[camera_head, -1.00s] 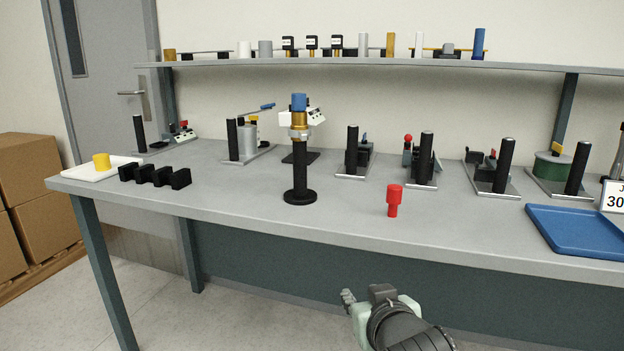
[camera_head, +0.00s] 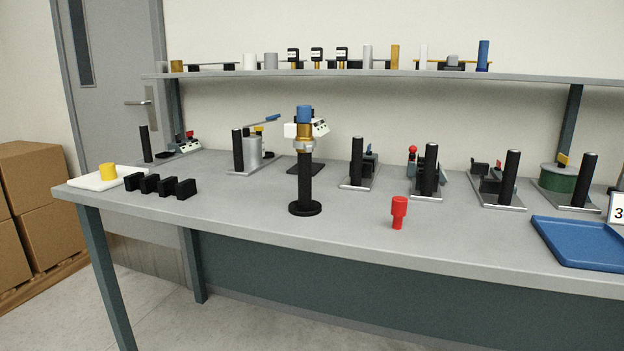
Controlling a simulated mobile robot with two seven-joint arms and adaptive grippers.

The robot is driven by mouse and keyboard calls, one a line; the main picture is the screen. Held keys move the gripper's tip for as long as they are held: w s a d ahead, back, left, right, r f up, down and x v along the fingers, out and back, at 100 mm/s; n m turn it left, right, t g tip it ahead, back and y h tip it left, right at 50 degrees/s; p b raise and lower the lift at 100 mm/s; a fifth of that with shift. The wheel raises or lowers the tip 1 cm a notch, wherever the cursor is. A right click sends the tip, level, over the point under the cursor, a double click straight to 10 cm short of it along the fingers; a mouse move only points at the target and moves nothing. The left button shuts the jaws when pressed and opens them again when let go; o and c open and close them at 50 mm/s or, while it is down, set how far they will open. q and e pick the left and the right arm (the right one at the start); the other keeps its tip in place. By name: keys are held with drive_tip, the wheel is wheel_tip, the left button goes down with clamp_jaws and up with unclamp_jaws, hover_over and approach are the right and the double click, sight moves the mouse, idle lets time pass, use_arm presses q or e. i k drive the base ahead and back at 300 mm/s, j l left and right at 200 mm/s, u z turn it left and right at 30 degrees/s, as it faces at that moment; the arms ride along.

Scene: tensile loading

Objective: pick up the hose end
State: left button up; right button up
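No piece is clearly recognisable as a hose end. A small red stepped cylinder (camera_head: 398,212) stands upright near the front edge of the grey bench (camera_head: 240,209). Left of it, a black round-based stand (camera_head: 305,180) holds a brass fitting (camera_head: 304,131) with a blue top (camera_head: 304,114). Neither of my grippers is in view, and nothing touches these pieces.
A white tray (camera_head: 84,182) with a yellow cylinder (camera_head: 107,171) and several black blocks (camera_head: 163,186) are at left. A blue tray (camera_head: 582,243) is at right. Several fixtures line the back below a shelf (camera_head: 400,74). The bench front between stand and red piece is clear.

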sight(304, 207)
drive_tip(key=i+j, duration=0.65)
drive_tip(key=i, duration=0.15)
